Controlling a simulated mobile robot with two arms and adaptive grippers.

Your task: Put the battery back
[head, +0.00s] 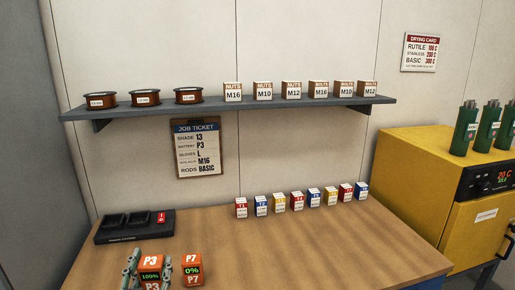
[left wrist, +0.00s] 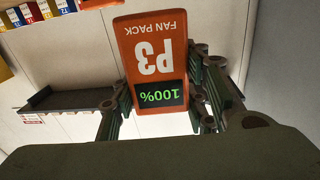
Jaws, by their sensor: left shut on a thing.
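The P3 battery (head: 151,262), an orange fan pack with a green 100% display, is between the fingers of my left gripper (head: 149,270) at the lower left of the head view. The left wrist view shows the battery (left wrist: 155,55) upside down in the picture, with a finger on each side. A second orange battery, P7 (head: 192,270), shows 0% and stands just right of the gripper. The black charger (head: 135,236) lies on the table behind them, with two dark bays that look empty and a red piece at its right end. My right gripper is not in view.
The wooden table (head: 300,245) is clear at centre and right. Several small labelled boxes (head: 297,200) stand along its back. A shelf (head: 215,107) holds spools and nut boxes. The job ticket (head: 197,150) reads battery P3. A yellow cabinet (head: 425,165) stands at right.

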